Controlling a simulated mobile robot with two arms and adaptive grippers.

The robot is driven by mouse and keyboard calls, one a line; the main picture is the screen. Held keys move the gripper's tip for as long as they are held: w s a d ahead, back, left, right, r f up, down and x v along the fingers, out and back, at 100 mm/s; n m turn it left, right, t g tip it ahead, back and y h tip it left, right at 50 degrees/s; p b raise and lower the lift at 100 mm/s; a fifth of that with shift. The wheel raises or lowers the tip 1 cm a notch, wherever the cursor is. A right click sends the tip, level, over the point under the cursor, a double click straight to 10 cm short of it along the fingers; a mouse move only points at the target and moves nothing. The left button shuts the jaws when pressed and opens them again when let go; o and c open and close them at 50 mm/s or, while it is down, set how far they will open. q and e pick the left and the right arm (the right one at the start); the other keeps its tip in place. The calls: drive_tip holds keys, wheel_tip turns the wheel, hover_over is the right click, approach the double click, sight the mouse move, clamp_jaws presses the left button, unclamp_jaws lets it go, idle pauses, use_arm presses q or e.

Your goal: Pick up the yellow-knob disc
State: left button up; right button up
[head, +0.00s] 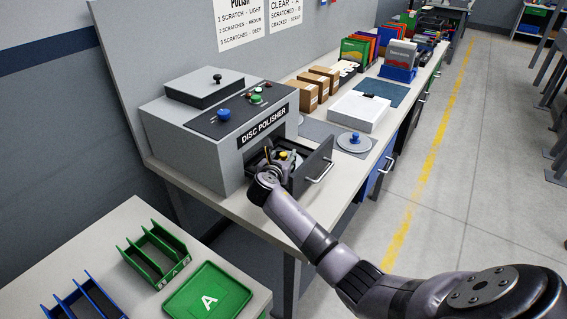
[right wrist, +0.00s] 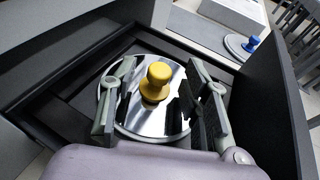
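The yellow-knob disc (right wrist: 135,120) lies flat in the open drawer (head: 314,162) of the grey disc polisher (head: 205,130). Its shiny round plate and upright yellow knob show clearly in the right wrist view. In the head view only a little yellow of the knob (head: 284,154) shows; my gripper and the drawer hide most of the disc. My right gripper (right wrist: 159,84) reaches into the drawer from above. Its fingers are open, one on each side of the knob, with visible gaps to it. My left gripper is not in view.
The drawer's dark front (right wrist: 270,100) stands close to the right finger. A blue-knob disc (head: 354,142) lies on the bench beyond the drawer, near a white box (head: 357,111). Green trays (head: 207,291) sit on the nearer table.

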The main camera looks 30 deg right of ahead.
clamp_jaws()
idle(0.3)
idle(0.3)
